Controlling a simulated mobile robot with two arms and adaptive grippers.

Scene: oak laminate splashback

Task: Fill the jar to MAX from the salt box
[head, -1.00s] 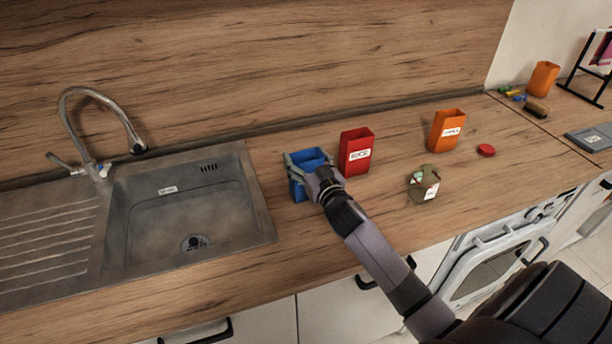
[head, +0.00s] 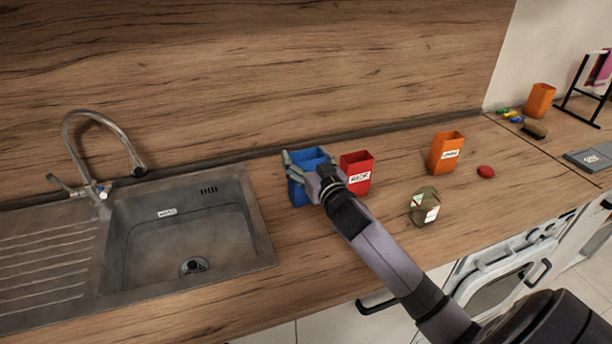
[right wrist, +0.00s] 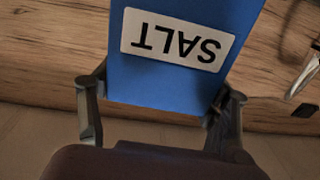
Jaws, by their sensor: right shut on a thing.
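The blue salt box (head: 298,192) stands at the right of the sink in the head view. In the right wrist view the box (right wrist: 150,80) fills the middle, with its SALT label upside down. My right gripper (head: 306,165) is shut on it, one finger on each side. Whether the box touches the counter is hard to tell. The olive-green jar (head: 424,206) with a white and red label stands on the counter to the right, apart from the gripper. Its fill level and MAX mark cannot be made out. My left gripper is not in view.
A red box (head: 357,172) stands close to the right of the salt box. An orange box (head: 446,152) and a red lid-like disc (head: 486,171) are further right. The sink (head: 185,235) with its tap is at the left. Counter in front of the jar is clear.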

